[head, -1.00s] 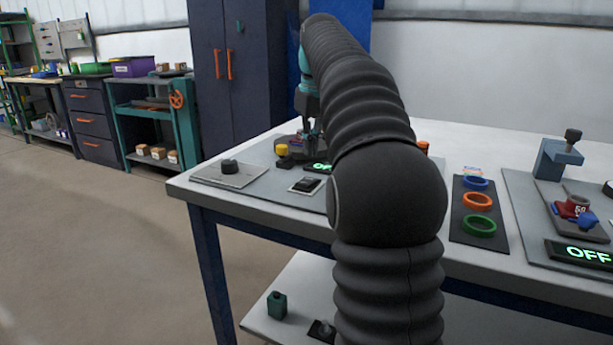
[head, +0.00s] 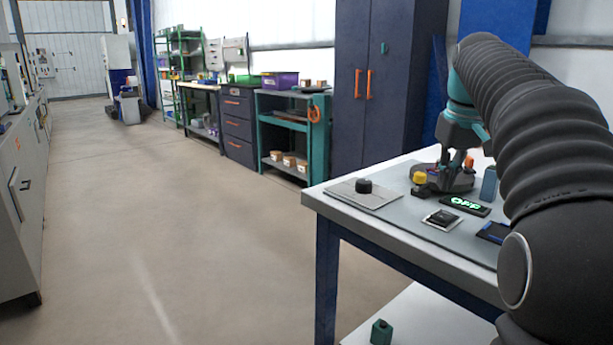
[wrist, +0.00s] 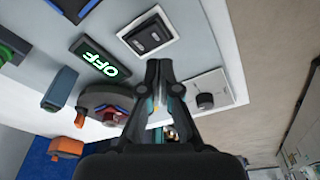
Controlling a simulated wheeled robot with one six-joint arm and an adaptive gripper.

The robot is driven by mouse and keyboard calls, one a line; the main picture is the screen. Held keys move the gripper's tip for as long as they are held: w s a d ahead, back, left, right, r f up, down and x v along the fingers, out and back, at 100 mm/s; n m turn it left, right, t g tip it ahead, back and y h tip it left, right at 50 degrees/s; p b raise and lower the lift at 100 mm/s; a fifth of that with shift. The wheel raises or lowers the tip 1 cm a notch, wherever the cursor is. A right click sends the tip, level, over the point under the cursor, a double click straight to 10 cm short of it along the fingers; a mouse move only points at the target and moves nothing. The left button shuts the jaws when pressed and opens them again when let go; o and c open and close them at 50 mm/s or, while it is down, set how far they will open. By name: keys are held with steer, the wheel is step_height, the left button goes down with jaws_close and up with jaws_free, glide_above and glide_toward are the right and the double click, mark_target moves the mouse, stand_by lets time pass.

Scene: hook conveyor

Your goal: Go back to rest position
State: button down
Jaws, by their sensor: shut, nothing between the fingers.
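My arm, in a dark ribbed sleeve, fills the right of the head view and reaches over the table (head: 395,232). My gripper (head: 458,160) is at the far part of the table, above a round dark device there. In the wrist view my gripper (wrist: 160,64) is shut and empty, its fingertips together in front of the table top. The round device (wrist: 106,103) with a red part lies left of the fingers in that view. A lit OFF display (wrist: 100,57) is beside it.
A black knob on a plate (head: 364,187) and a black switch (head: 441,219) sit near the table's left end. A tall dark cabinet (head: 385,80) stands behind. A teal shelf cart (head: 290,130) and workbenches line the wall. The floor at left (head: 180,230) is free.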

steer(key=shift+t, duration=0.5)
steer(key=s+a+f, duration=0.1)
steer(key=s+a, duration=0.2)
steer(key=s, duration=0.1)
steer(key=s+a+f, duration=0.1)
steer(key=s+a, duration=0.1)
steer(key=shift+s+a+f, duration=0.3)
steer(key=shift+s, duration=0.1)
steer(key=s+a+f+t, duration=0.1)
steer(key=s+a+f, duration=0.3)
steer(key=s+f, duration=0.5)
steer(key=s+a+f+m+t, duration=0.1)
steer(key=s+a+f, duration=0.3)
steer(key=s+f, duration=0.5)
steer(key=shift+s+f, duration=0.3)
steer(key=shift+f, duration=0.05)
